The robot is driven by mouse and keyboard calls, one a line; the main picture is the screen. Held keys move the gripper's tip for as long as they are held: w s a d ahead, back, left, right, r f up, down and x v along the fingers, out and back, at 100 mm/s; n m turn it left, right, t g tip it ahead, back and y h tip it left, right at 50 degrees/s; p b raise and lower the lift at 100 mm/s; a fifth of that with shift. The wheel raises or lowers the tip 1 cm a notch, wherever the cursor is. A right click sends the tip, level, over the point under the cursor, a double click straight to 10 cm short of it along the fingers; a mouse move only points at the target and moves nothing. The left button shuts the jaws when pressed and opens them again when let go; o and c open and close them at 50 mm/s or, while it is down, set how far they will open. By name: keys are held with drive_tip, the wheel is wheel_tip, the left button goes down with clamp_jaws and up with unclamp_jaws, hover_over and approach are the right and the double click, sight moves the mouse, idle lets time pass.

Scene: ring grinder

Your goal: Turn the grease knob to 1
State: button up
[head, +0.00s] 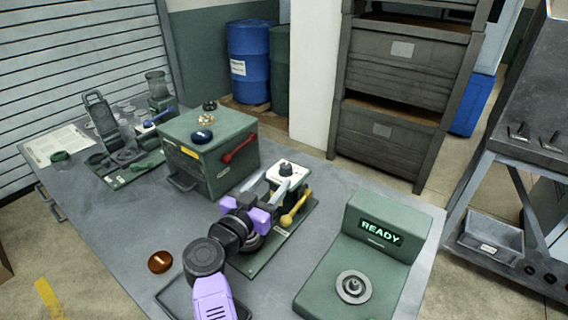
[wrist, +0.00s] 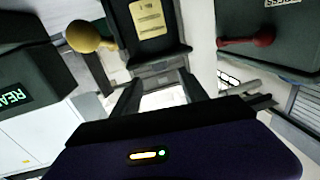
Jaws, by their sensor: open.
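A small dark knob (head: 286,167) sits on the white top of a unit on a green base plate (head: 254,267). I take it for the grease knob; its number marks are too small to read. My gripper (head: 277,182) is open, its fingers reaching toward this unit from the front left. In the wrist view my gripper (wrist: 160,80) has its two fingers apart with nothing held between them. The unit's dark body with a yellow label (wrist: 148,18) shows beyond the fingers. The knob itself is not clearly seen in the wrist view.
A yellow lever (head: 294,209) stands on the unit's right side. A green box (head: 195,168) with a red lever (head: 239,151) is behind left. A green console (head: 375,210) reading READY is at right. An amber disc (head: 160,262) lies on the table's front left.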

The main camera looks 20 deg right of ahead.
sight(283, 169)
drive_tip(key=shift+x, duration=3.9)
drive_tip(key=shift+d, duration=0.1)
clamp_jaws()
